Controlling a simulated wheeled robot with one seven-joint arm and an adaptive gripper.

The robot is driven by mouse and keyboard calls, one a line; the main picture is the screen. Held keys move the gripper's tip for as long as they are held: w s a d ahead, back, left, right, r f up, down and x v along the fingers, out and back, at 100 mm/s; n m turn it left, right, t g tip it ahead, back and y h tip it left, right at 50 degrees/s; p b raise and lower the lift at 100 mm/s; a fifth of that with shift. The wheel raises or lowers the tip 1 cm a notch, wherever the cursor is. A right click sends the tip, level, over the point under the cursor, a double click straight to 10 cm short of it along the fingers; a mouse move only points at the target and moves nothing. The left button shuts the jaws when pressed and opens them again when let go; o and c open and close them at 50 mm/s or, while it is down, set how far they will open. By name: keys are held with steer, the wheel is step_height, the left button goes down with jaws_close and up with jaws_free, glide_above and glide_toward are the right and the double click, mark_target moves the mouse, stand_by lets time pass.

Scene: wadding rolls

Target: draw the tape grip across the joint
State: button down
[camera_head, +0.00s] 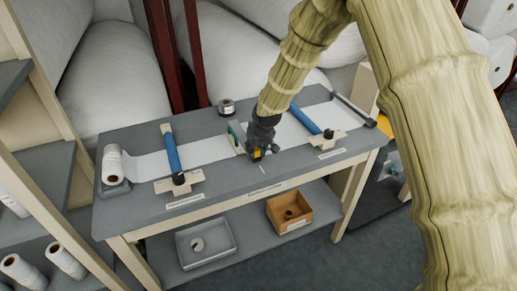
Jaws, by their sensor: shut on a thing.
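My gripper (259,152) is low over the middle of the grey bench, dark and small in this view. It is shut on a small piece with yellow on it, which I take to be the tape grip; the fingers hide most of it. A white strip of wadding (200,151) runs across the bench from the left. Another white stretch (291,131) lies to the right of my gripper. The joint between them is near my gripper and partly hidden by it. A small green item (236,134) and a pale strip stand just left of my gripper.
Blue bars (172,152) and (306,119) cross the wadding on either side. A small dark-and-white roll (227,107) is at the back edge. A grey tray (179,247) and brown box (305,209) sit on the lower shelf.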

steer(key=shift+s+d+f, duration=0.1)
steer(key=shift+s+f, duration=0.05)
steer(key=c, duration=1.2)
jaws_free()
steer(key=shift+s, duration=0.1)
steer(key=shift+r, duration=0.2)
steer(key=shift+r, duration=0.25)
steer(key=v, duration=1.1)
steer(key=shift+r, duration=0.2)
steer(key=shift+d, duration=0.1)
